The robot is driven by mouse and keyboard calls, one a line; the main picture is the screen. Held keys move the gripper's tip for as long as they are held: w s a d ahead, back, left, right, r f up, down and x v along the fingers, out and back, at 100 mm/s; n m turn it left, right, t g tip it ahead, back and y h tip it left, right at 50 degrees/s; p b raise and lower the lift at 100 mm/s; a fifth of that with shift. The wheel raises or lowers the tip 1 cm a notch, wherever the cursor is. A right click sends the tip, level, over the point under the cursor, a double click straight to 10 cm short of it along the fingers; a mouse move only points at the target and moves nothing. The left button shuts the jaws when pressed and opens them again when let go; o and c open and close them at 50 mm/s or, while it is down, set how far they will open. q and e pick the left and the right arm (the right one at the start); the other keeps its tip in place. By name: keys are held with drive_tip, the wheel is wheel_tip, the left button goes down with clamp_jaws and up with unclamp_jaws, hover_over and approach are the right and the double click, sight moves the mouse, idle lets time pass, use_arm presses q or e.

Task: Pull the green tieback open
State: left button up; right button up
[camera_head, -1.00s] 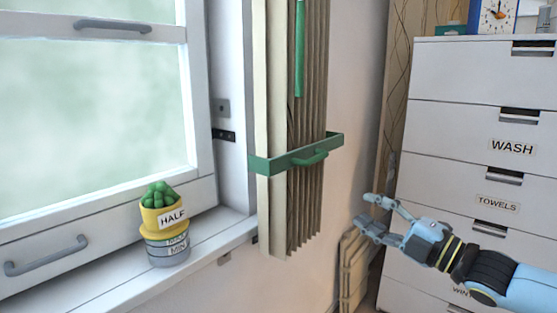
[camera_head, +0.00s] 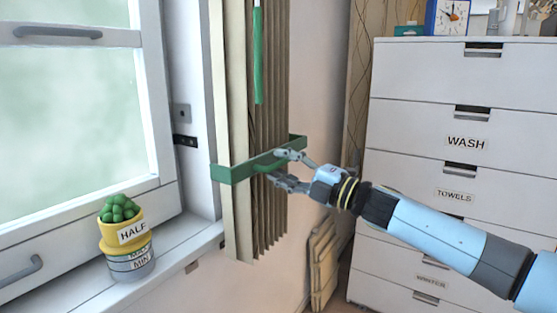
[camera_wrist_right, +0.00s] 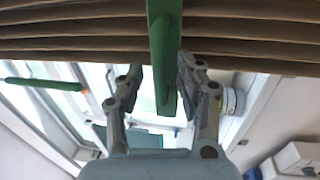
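The green tieback (camera_head: 236,173) is a flat band around the beige pleated curtain or blind (camera_head: 236,225), with a small green handle on its front. My right gripper (camera_head: 277,167) is at this handle, one finger above it and one below, in the head view. In the right wrist view the green handle (camera_wrist_right: 167,95) stands between the two open fingers (camera_wrist_right: 162,72), with a visible gap on each side. Part of the handle is hidden by the fingers in the head view. My left gripper is not in view.
A window (camera_head: 75,110) and a sill with a cactus in a yellow pot (camera_head: 122,232) are at the left. A white drawer chest (camera_head: 460,95) stands at the right, behind my right arm. Folded beige panels (camera_head: 322,265) lean on the wall below.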

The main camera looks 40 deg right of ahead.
drive_tip(key=shift+x, duration=0.75)
clamp_jaws()
drive_tip(key=shift+f, duration=0.1)
